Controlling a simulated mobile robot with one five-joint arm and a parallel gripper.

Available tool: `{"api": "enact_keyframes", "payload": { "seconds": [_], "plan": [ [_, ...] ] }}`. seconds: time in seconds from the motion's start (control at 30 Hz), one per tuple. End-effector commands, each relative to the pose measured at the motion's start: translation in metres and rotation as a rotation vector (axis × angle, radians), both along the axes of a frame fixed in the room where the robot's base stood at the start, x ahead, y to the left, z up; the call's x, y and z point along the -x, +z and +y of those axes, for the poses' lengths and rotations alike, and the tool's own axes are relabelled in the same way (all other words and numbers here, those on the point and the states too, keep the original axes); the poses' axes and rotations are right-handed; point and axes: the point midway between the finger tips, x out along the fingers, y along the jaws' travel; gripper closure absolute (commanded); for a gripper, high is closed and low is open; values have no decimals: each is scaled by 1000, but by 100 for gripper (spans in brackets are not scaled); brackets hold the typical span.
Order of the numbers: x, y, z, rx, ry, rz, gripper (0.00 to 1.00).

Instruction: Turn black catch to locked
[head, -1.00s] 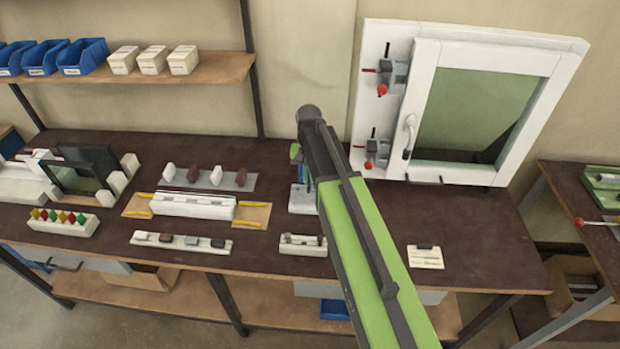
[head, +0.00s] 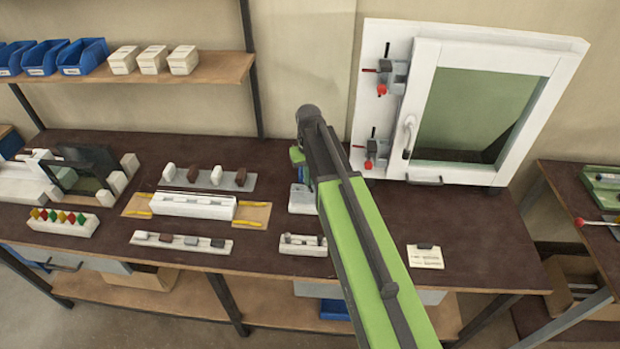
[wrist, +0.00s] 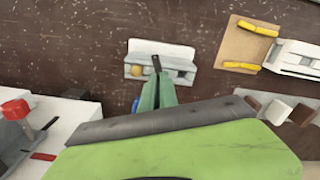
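My gripper (wrist: 156,78) shows in the wrist view as green fingers pointing at a small white and grey fixture (wrist: 182,50) with a round yellowish knob (wrist: 137,71). A narrow dark piece (wrist: 156,62) shows at the fingertips over the fixture. I cannot tell whether it is the black catch, part of the gripper, or held. The finger gap is too small to read. In the head view the fixture (head: 301,199) stands on the bench, partly hidden by my arm; only a bit of green gripper (head: 297,155) shows behind the arm's dark end.
A white profile (head: 192,206) lies on a board with yellow strips left of the fixture. A white-framed window (head: 573,60) with red-tipped clamps (head: 381,90) stands at the back right. A low rail (head: 303,245) sits in front. The bench (head: 480,235) is mostly clear at right.

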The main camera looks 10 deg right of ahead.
Motion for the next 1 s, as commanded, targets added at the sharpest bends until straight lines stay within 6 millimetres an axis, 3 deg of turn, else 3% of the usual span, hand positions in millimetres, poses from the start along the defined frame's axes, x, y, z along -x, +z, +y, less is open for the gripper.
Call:
{"api": "enact_keyframes", "payload": {
  "seconds": [1.0],
  "plan": [
    [1,0,0,-1,942,4,100]
  ]
}}
